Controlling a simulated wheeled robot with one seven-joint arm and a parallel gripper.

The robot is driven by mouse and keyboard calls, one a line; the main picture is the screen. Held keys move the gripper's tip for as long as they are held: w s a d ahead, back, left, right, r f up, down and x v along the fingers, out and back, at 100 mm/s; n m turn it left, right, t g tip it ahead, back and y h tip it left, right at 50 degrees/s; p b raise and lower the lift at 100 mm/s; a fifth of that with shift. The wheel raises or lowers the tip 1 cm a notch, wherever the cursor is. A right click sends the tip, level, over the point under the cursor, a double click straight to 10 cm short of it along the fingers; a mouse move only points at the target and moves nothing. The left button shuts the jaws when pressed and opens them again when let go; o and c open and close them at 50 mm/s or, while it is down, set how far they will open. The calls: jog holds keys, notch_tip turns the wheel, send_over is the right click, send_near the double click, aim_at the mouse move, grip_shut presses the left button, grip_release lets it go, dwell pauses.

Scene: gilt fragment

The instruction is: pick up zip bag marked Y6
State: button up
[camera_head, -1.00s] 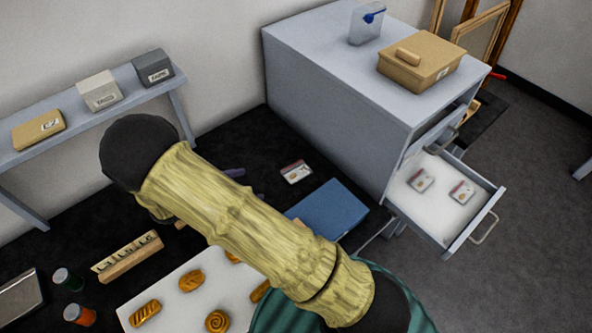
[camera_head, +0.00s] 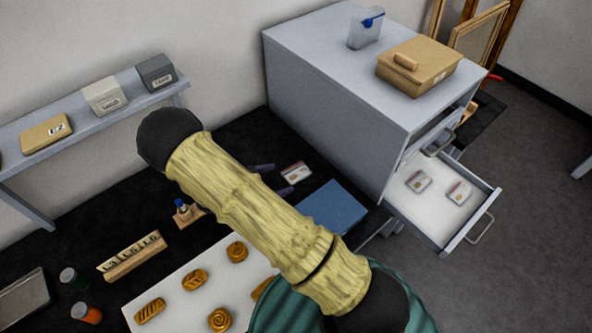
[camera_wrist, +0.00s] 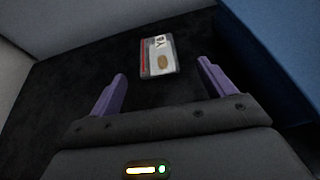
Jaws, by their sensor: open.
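The zip bag marked Y6 (camera_wrist: 158,56) lies flat on the black table top in the wrist view, with a brown fragment in it and a label along one edge. It also shows in the head view (camera_head: 296,173), left of the grey cabinet. My gripper (camera_wrist: 160,84) has two purple fingers spread apart with nothing between them. The bag lies beyond the fingertips, roughly centred between them. In the head view my gripper (camera_head: 275,180) is partly hidden behind my arm, with its fingertips just left of and below the bag.
A blue box (camera_head: 333,207) lies close to the right of the bag. The grey cabinet (camera_head: 340,130) stands behind it, its open drawer (camera_head: 437,228) holding two similar bags. A white board (camera_head: 170,290) with several gilt pieces lies at the front. A shelf (camera_head: 95,118) holds boxes.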

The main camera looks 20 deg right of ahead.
aim_at(298, 170)
jog(key=shift+x, duration=1.05)
jog(key=shift+w+d+r+p, duration=0.1)
jog(key=shift+d+p, duration=0.25)
jog(key=shift+d, duration=0.1)
jog(key=x, duration=0.1)
jog(key=p+x, duration=0.1)
jog(key=x, duration=0.1)
jog(key=shift+w+d+r+p, duration=0.2)
jog(key=shift+w+r+p, duration=0.05)
jog(key=shift+p, duration=0.1)
jog(key=shift+w+d+f, duration=0.15)
jog(key=shift+d+f, duration=0.15)
jog(key=shift+d, duration=0.1)
jog(key=shift+c, duration=0.4)
jog(key=c, duration=1)
